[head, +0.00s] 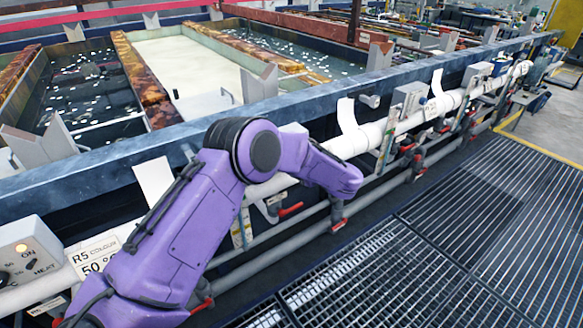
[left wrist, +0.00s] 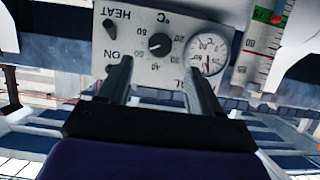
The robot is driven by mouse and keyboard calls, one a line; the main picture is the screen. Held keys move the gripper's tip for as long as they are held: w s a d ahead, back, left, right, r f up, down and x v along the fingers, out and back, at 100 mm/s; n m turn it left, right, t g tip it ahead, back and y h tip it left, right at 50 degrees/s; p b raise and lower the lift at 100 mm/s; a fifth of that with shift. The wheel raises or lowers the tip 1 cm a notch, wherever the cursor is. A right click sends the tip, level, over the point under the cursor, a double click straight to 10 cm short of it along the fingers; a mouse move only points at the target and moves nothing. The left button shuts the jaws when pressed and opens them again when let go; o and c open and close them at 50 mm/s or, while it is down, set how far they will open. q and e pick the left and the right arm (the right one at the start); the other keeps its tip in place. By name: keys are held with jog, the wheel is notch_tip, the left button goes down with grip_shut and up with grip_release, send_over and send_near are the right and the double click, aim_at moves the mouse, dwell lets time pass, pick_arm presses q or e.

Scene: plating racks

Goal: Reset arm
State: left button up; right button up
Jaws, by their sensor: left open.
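My left arm (head: 200,220) comes in from the lower left of the head view, bends at a raised elbow and reaches right over the pipes. Its gripper is hidden in that view. In the left wrist view my left gripper (left wrist: 158,76) is open, its two dark fingers apart with nothing between them. Beyond the fingers is a pale control box (left wrist: 165,25), upside down in the picture, with a HEAT label, a black knob (left wrist: 160,44) and a round gauge (left wrist: 207,53). I cannot tell whether the fingers touch it. My right gripper is in neither view.
A tank edge (head: 110,155) runs diagonally behind the arm, with liquid-filled tanks beyond. White pipe (head: 360,138) and red-handled valves (head: 338,226) line its front. Another HEAT box (head: 28,250) is at the left. The grating walkway (head: 480,230) at right is clear.

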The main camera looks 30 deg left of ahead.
pick_arm(q)
jog(key=v, duration=0.2)
jog(key=shift+s+d, duration=0.15)
jog(key=shift+d, duration=0.1)
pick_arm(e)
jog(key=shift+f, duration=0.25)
pick_arm(q)
jog(key=shift+r, duration=0.1)
jog(key=s+d+f+m+t+h, duration=0.2)
jog(key=s+f+h, duration=0.1)
jog(key=s+f, duration=0.55)
jog(key=s+d+f+m+t+h, duration=0.2)
jog(key=s+f+h, duration=0.1)
jog(key=s+f, duration=0.55)
jog(key=s+f+m+g+h, duration=0.1)
jog(key=s+f+g, duration=0.2)
jog(key=s, duration=1)
jog(key=s+f+m+g+h, duration=0.1)
jog(key=s+f, duration=0.5)
jog(key=s, duration=0.7)
jog(key=shift+a+f+m+g+h, duration=0.3)
jog(key=shift+a+g+h, duration=0.15)
jog(key=shift+g, duration=0.45)
